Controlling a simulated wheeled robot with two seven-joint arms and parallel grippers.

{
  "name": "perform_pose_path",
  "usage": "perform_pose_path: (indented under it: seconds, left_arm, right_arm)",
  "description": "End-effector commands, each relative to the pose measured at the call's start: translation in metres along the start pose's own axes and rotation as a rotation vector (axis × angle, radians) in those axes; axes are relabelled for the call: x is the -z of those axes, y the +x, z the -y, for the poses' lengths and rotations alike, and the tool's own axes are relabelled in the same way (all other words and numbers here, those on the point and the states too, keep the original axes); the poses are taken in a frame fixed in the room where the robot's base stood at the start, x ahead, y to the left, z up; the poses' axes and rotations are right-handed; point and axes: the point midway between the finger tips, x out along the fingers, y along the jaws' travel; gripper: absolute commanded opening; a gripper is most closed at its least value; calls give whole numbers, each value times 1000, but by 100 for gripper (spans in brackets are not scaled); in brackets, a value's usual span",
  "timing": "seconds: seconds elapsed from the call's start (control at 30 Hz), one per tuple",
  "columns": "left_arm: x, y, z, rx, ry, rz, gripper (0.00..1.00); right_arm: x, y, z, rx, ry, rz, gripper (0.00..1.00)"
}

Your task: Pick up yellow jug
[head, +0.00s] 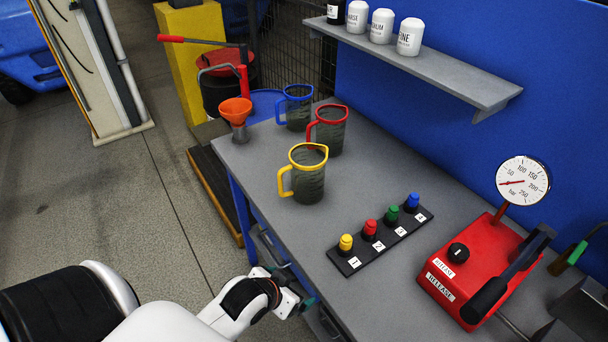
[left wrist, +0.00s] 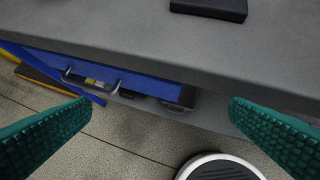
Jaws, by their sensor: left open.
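The yellow jug (head: 308,176) is a dark see-through jug with a yellow rim and a yellow handle on its left side. It stands upright on the grey workbench (head: 262,168), nearest of three jugs. My left gripper (head: 304,299) is low at the bench's front edge, well apart from the jug; its fingers are partly hidden in the head view. In the left wrist view its two green fingers (left wrist: 160,137) are spread wide with nothing between them. The jug is not in the left wrist view. My right gripper is not in view.
A red-rimmed jug (head: 329,132) and a blue-rimmed jug (head: 298,110) stand behind. An orange funnel (head: 236,111) is left. A black strip with coloured knobs (head: 371,247) and a red gauge unit (head: 478,270) are right. A shelf (head: 420,68) overhangs. A drawer handle (left wrist: 90,83) juts out.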

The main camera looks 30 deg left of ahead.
Motion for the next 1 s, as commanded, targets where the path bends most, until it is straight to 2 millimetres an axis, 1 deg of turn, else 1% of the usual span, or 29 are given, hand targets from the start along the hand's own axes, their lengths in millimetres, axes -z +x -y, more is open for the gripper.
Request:
perform_pose_path:
  seconds: [0.03,0.1,0.27,0.47,0.57,0.7,0.8,0.87,1.0]
  left_arm:
    - [-22,-14,-8,-9,-1,59,100]
    - [-36,-12,-17,-16,-12,129,100]
    - [-61,-4,-38,-28,-32,271,100]
    - [-95,4,-74,-44,-58,480,100]
    - [-114,2,-96,-50,-72,608,100]
    - [-139,-6,-127,-54,-85,783,100]
    - [-149,-13,-140,-54,-89,863,100]
    - [-154,-15,-144,-53,-90,891,100]
    - [-171,-8,-148,-53,-92,912,100]
  right_arm:
    - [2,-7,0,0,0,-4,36]
    - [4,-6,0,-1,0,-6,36]
    - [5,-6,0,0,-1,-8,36]
    - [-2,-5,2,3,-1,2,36]
    - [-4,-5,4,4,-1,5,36]
    - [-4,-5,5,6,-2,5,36]
    - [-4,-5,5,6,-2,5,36]
    - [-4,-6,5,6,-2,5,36]
    - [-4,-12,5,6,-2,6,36]
